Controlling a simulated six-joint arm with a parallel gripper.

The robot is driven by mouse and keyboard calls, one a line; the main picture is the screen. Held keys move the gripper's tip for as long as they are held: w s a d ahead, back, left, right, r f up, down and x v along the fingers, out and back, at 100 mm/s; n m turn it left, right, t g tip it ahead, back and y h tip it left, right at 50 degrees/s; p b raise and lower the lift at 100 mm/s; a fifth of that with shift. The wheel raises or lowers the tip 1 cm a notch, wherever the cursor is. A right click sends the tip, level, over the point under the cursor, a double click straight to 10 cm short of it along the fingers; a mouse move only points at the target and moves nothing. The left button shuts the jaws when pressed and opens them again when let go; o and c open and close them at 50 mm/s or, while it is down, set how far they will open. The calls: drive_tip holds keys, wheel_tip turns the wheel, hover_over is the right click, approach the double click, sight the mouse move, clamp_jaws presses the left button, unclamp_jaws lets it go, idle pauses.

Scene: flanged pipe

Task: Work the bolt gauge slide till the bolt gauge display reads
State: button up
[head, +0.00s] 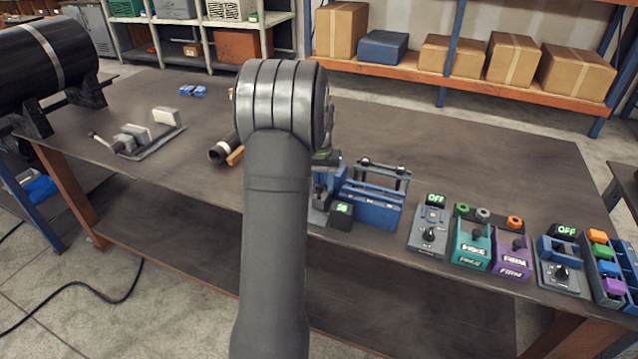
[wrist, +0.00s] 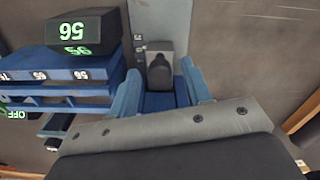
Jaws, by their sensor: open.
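The bolt gauge display (head: 343,209) is a small dark box with green digits in the head view, at the right of my arm. In the wrist view the display (wrist: 82,30) is at upper left, its green digits upside down and not surely readable. The bolt gauge slide (wrist: 159,74) appears as a dark rounded knob on a grey block. My gripper (wrist: 160,80) is open, its two blue fingers on either side of the slide with visible gaps. Whether the fingers are down at the slide's height I cannot tell. In the head view my arm hides most of the gripper and gauge.
A blue rack (head: 372,206) stands close right of the gauge. Further right are a grey OFF box (head: 428,238), teal (head: 473,245) and purple (head: 512,260) boxes, and another OFF box (head: 562,270). A short black pipe (head: 222,150) lies left of my arm. The back right table is clear.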

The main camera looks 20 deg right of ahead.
clamp_jaws()
drive_tip(key=shift+w+d, duration=1)
unclamp_jaws()
wheel_tip(320, 180, up, 18)
drive_tip(key=shift+f, duration=0.25)
drive_tip(key=shift+f, duration=0.1)
